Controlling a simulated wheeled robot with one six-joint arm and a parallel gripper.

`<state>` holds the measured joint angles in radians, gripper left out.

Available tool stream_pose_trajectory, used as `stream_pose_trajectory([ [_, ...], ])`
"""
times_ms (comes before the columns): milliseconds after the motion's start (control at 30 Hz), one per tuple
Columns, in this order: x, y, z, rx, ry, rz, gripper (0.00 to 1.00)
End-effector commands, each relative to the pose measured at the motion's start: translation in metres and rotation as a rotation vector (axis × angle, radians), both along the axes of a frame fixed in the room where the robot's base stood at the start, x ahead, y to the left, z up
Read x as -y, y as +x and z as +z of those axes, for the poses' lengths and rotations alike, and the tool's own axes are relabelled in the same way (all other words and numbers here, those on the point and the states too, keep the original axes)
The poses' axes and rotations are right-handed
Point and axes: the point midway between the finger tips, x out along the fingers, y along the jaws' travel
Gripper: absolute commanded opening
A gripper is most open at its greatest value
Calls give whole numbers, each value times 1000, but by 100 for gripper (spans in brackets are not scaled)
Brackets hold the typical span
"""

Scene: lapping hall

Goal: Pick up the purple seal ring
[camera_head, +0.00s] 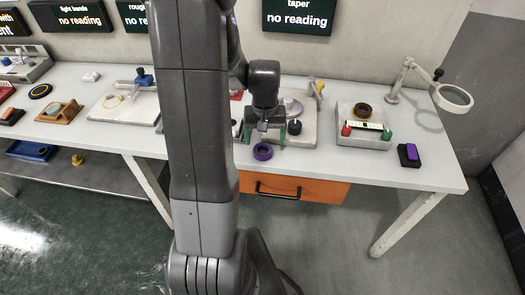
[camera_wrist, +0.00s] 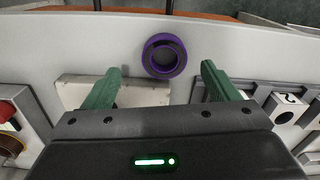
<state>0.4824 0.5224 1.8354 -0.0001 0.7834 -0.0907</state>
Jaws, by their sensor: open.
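The purple seal ring (camera_head: 263,152) lies flat near the front edge of the white table (camera_head: 436,178), above the orange drawer. My gripper (camera_head: 266,137) is above the table, just behind the ring. In the wrist view its two green fingers are spread wide with nothing held between them (camera_wrist: 161,82). The ring is ahead of the fingertips, roughly centred between them, and does not appear to be touched.
A pale plate (camera_wrist: 72,90) lies behind the ring, under my fingers. To the right are a grey tray (camera_head: 352,140) with red and green knobs, a black block with a purple top (camera_head: 409,155) and a magnifier lamp (camera_head: 455,97). An orange drawer (camera_head: 318,191) is below the table edge.

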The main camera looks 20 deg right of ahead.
Motion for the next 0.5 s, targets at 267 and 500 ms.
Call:
stream_pose_trajectory([
  [267, -4, 2, -27, -5, 2, 1, 81],
  [500, -5, 3, -51, -2, 1, 1, 81],
])
